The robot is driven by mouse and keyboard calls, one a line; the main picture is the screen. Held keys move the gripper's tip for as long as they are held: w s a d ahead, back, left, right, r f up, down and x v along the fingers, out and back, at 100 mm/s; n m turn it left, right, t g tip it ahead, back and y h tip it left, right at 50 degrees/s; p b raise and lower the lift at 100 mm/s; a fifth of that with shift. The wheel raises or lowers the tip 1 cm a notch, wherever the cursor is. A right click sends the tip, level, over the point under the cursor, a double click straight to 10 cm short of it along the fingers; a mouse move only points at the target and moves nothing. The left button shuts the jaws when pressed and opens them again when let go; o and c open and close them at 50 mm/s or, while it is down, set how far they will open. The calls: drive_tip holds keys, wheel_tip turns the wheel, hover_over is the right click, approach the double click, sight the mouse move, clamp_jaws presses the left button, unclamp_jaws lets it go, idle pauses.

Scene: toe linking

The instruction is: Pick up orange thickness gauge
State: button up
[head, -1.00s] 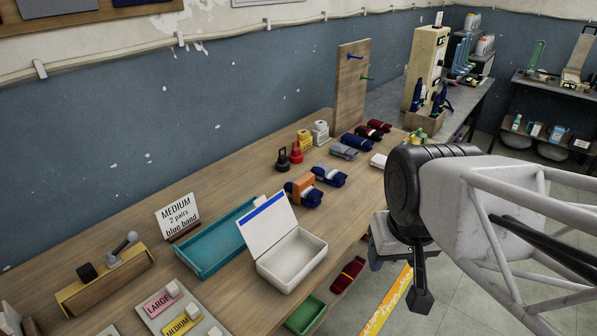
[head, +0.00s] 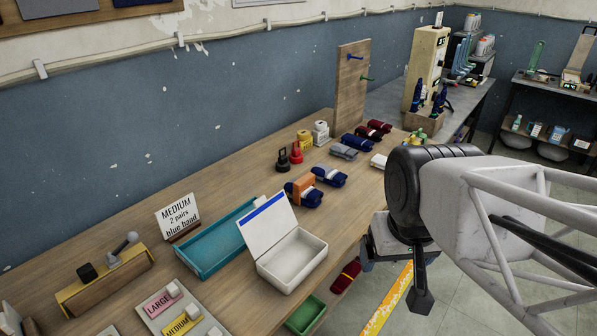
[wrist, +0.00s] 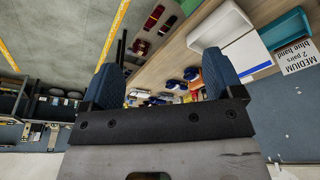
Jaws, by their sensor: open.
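The orange thickness gauge (head: 304,182) is a small orange block on the wooden table in the head view. It stands against a rolled navy sock bundle (head: 311,198), which hides part of it. In the wrist view a small orange patch (wrist: 194,95) shows beyond the fingers, partly covered by navy bundles. My gripper (wrist: 163,80) is open, with two blue fingers spread wide and nothing between them. In the head view it hangs past the table's front edge, right of the gauge and well apart from it, mostly hidden by my wrist.
An open white box (head: 292,262) and a teal tray (head: 213,262) stand left of the gauge. Red and black weights (head: 296,153) are behind it. A wooden peg board (head: 350,90) rises at the back. Other sock rolls (head: 357,142) lie to the right.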

drive_tip(key=shift+o, duration=1)
drive_tip(key=w+d+t+h, duration=0.1)
drive_tip(key=w+d+t, duration=0.1)
drive_tip(key=w, duration=0.6)
drive_tip(key=w+d+t+h, duration=0.1)
drive_tip(key=w+d+t, duration=0.1)
drive_tip(key=w, duration=0.7)
drive_tip(key=n+t+y, duration=0.4)
drive_tip(key=n+y, duration=0.1)
drive_tip(key=n, duration=0.1)
hover_over(305, 178)
drive_tip(key=s+d, duration=0.8)
drive_tip(key=d, duration=0.1)
wheel_tip(305, 178, down, 8)
drive_tip(key=w+a+f+n+y, duration=0.1)
drive_tip(key=f, duration=0.1)
drive_tip(key=w+a+f+n+g+y, duration=0.1)
drive_tip(key=w+a+f+y, duration=0.1)
drive_tip(key=f, duration=0.1)
drive_tip(key=w+a+f+y, duration=0.1)
drive_tip(key=a+f+y, duration=0.1)
drive_tip(key=f, duration=0.1)
drive_tip(key=shift+w+n+g, duration=0.15)
drive_tip(key=shift+n+g, duration=0.15)
drive_tip(key=shift+n, duration=0.1)
drive_tip(key=shift+w+a+f+y, duration=0.1)
drive_tip(key=shift+a+f+y, duration=0.15)
drive_tip(key=shift+f+y, duration=0.2)
